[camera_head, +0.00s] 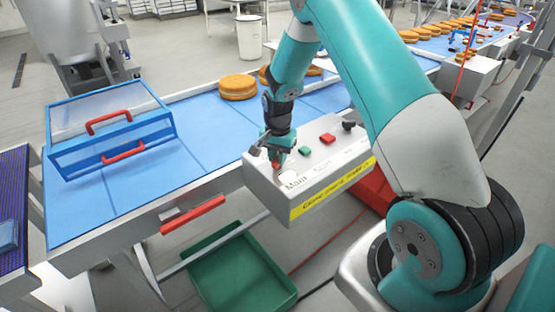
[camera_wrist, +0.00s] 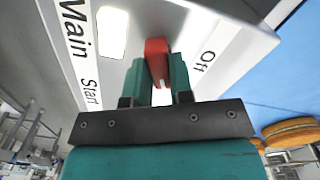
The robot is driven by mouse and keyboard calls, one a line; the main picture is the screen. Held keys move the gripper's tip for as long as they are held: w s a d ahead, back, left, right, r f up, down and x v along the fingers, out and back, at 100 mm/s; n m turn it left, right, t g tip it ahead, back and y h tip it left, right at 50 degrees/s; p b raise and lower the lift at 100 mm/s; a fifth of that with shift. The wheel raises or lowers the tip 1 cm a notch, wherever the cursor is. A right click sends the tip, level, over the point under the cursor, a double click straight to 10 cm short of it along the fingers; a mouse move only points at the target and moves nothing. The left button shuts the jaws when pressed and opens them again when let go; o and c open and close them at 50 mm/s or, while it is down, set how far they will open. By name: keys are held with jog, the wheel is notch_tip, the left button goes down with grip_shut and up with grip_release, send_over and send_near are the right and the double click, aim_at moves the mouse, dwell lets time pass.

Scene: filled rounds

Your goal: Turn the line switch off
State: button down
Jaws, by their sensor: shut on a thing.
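The control box (camera_head: 268,192) is grey with a yellow label strip along its front edge. Its panel (camera_wrist: 215,25) shows in the wrist view with the words "Main", "Start" and "Off". A red switch lever (camera_wrist: 156,48) stands on it between a white patch and the word "Off". My gripper (camera_wrist: 160,72) has its two teal fingers on either side of the lever, shut on it. In the head view my gripper (camera_head: 277,153) is at the box's left end, and the red lever (camera_head: 276,165) shows small just below the fingers.
The panel also carries a green button (camera_head: 304,151), a red button (camera_head: 327,138) and a dark knob (camera_head: 349,125). Behind it runs the blue conveyor (camera_head: 190,130) with round filled cakes (camera_head: 238,88). A blue-framed clear guard (camera_head: 110,130) with red handles stands left. A green crate (camera_head: 240,270) sits below.

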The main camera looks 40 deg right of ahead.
jog(key=n+b, duration=0.2)
jog(key=n, duration=0.4)
jog(key=n+b, duration=0.1)
jog(key=n, duration=0.5)
jog(key=shift+n, duration=0.3)
jog(key=shift+r, duration=0.1)
dwell(0.3)
jog(key=c, duration=1)
grip_release()
notch_tip(320, 180, up, 17)
jog(key=b, duration=0.3)
jog(key=shift+r, duration=0.2)
